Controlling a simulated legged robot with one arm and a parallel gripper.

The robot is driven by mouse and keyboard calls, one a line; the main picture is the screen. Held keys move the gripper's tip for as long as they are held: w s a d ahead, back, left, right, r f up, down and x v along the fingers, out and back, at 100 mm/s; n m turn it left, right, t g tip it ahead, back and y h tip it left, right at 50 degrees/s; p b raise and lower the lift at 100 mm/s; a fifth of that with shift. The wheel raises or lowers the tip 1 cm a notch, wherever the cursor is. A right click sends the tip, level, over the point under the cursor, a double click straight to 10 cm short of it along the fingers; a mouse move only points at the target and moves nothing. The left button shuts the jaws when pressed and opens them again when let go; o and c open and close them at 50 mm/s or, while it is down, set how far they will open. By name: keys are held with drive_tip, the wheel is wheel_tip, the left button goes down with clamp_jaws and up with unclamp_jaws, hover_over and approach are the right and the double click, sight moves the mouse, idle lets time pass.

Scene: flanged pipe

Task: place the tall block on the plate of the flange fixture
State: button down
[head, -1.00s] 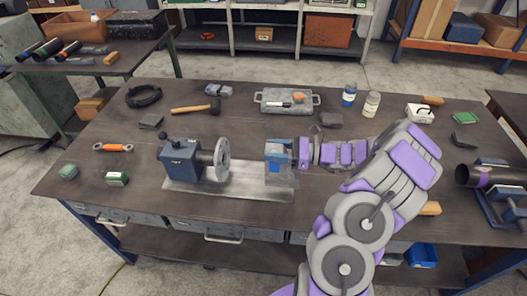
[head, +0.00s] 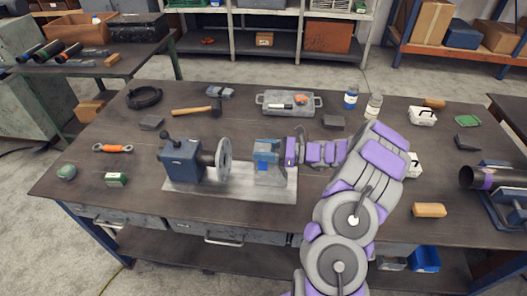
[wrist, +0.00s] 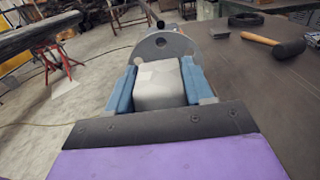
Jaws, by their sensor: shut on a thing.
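The flange fixture (head: 180,160) is a blue housing with a handle and an upright grey round flange (head: 223,158). It stands at the left end of a pale flat plate (head: 225,190). My gripper (head: 267,155) is over the right part of the plate, its blue fingers shut on the grey tall block (wrist: 160,84). In the wrist view the block sits between both fingers, with the flange disc just beyond it. In the head view the block (head: 268,176) is partly hidden by the fingers. I cannot tell whether its bottom touches the plate.
An orange-handled tool (head: 113,148) lies at left. A dark pipe in a stand (head: 490,180) is at right. The bench's front strip is clear.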

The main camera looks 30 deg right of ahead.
drive_tip(key=shift+d, duration=0.2)
drive_tip(key=c, duration=0.6)
unclamp_jaws()
drive_tip(key=shift+o, duration=0.8)
drive_tip(key=shift+a, duration=0.1)
drive_tip(key=shift+s, duration=0.1)
